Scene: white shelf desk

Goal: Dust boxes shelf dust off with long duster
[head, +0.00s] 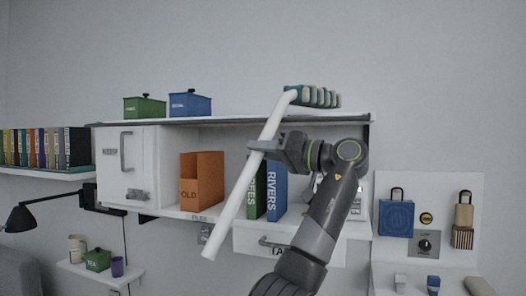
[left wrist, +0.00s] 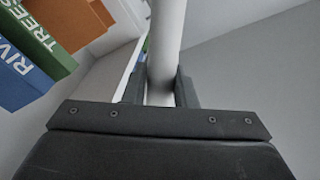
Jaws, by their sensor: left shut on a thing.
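The long duster has a white handle (head: 237,200) and a green-and-white striped head (head: 313,97). My left gripper (head: 264,147) is shut around the middle of the handle, which slants up to the right. The left wrist view also shows the handle (left wrist: 168,40) between my two fingers (left wrist: 160,88). The duster head is at the right end of the shelf's top board (head: 230,121); I cannot tell if it touches. A green box (head: 145,107) and a blue box (head: 190,104) stand on that board, left of the head. No dust can be made out. My right gripper is not in view.
Below the top board are an orange OLD file box (head: 202,181), a green binder (head: 257,190) and a blue RIVERS binder (head: 277,188), partly behind my arm. A black lamp (head: 20,217) and a bookshelf (head: 45,175) are at the left. A white panel with hanging bags (head: 396,218) is at the right.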

